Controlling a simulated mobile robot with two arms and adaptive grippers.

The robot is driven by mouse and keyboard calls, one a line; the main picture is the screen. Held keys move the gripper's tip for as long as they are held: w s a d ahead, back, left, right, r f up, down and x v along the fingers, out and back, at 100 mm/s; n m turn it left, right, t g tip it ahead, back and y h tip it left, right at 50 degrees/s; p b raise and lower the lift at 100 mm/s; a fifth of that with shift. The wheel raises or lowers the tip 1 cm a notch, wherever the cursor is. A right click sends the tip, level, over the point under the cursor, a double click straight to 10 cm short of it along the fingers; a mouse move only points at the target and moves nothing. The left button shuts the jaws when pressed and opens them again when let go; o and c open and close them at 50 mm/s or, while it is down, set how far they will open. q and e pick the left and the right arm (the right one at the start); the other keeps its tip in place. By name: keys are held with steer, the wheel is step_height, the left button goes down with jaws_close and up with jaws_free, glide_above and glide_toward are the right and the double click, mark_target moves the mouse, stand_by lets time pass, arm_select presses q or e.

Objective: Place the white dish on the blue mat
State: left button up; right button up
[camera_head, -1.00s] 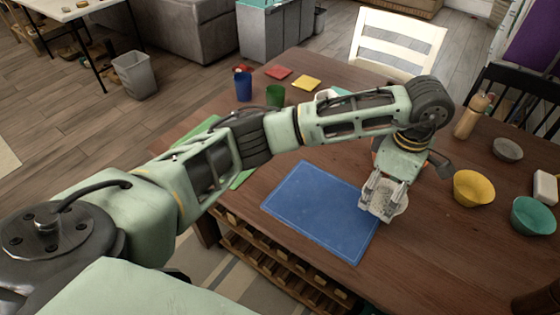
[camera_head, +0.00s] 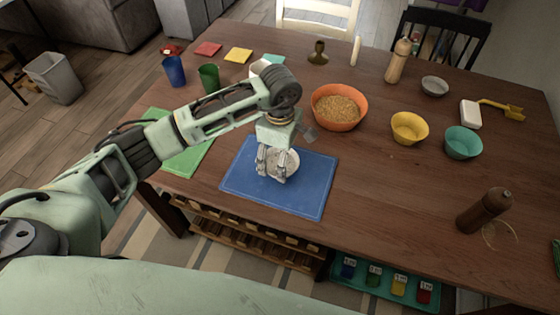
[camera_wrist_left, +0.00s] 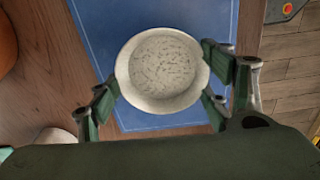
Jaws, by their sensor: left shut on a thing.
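The white dish (camera_head: 287,163) is a small round bowl with a speckled inside, held by my left gripper (camera_head: 273,166). In the head view it shows over the upper middle of the blue mat (camera_head: 240,178). In the left wrist view the dish (camera_wrist_left: 160,70) sits between the fingers of the gripper (camera_wrist_left: 160,92), with the blue mat (camera_wrist_left: 105,28) behind it. I cannot tell whether the dish touches the mat. My right gripper is not in view.
An orange bowl of grain (camera_head: 338,107) stands just right of the mat's far side. A green mat (camera_head: 190,155) lies to the left. Yellow (camera_head: 409,128) and teal (camera_head: 463,142) bowls stand further right. The table between mat and bottle is clear.

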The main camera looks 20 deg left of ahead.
arm_select(q)
step_height(320, 180, down, 3)
steer(key=shift+f+p, duration=0.1)
steer(key=shift+p, duration=0.25)
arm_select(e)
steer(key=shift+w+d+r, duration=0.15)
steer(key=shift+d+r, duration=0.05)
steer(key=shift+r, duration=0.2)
arm_select(q)
steer(key=shift+f+b, duration=0.2)
steer(key=shift+b, duration=0.1)
steer(key=o, duration=1.2)
steer(key=shift+r, duration=0.1)
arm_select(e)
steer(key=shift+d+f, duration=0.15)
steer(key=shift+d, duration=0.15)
arm_select(q)
steer(key=shift+r, duration=0.1)
steer(key=shift+r, duration=0.25)
step_height(320, 180, up, 12)
steer(key=b, duration=0.2)
steer(key=shift+f, duration=0.15)
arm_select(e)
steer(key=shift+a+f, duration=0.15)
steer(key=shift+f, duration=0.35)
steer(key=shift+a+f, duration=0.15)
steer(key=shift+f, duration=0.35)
